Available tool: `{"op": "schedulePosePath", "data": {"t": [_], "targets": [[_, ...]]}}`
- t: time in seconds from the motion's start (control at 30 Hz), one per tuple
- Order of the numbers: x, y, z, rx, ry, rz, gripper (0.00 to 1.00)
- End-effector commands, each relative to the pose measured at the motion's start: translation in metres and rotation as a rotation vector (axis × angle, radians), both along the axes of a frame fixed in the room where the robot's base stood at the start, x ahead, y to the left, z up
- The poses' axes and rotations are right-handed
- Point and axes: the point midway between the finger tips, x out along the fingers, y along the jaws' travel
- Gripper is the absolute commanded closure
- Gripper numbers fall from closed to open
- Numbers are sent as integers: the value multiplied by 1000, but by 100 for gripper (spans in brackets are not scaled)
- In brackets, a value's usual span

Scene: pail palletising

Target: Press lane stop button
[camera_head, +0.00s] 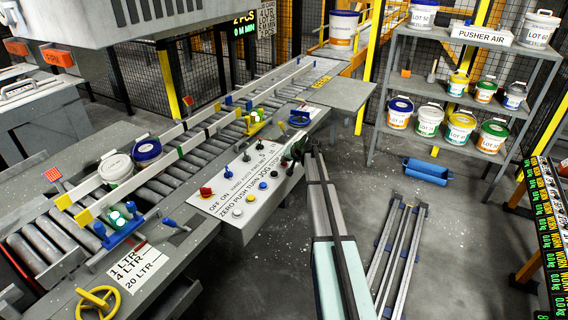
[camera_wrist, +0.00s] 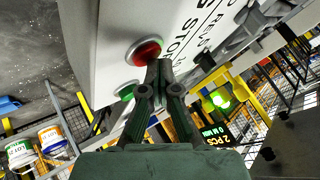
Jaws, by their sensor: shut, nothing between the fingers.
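The white control panel (camera_head: 232,192) has a row of labels, the last reading STOP, and several buttons and levers. In the wrist view a round red button (camera_wrist: 143,50) in a pale ring sits on the panel (camera_wrist: 185,15), beside the word STOP. A green button (camera_wrist: 126,92) is below it. My gripper (camera_wrist: 159,68) is shut and empty. Its fingertips overlap the red button's lower right edge in the picture; I cannot tell whether they touch it. In the head view my gripper (camera_head: 294,153) is at the panel's right end and hides the buttons there.
A roller conveyor (camera_head: 195,150) runs behind the panel, with a white pail (camera_head: 117,170) and a blue-lidded pail (camera_head: 147,150) on it. A shelf rack (camera_head: 385,95) with several pails stands at the back right. A blue bin (camera_head: 427,171) lies on the floor.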

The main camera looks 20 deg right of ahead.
Motion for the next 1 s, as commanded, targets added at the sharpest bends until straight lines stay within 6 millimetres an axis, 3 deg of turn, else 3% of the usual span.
{"op": "schedulePosePath", "data": {"t": [0.6, 1.0], "targets": [[0, 0, 18, 0, 1, 1, 100], [0, 0, 20, 0, 1, 1, 100]]}}
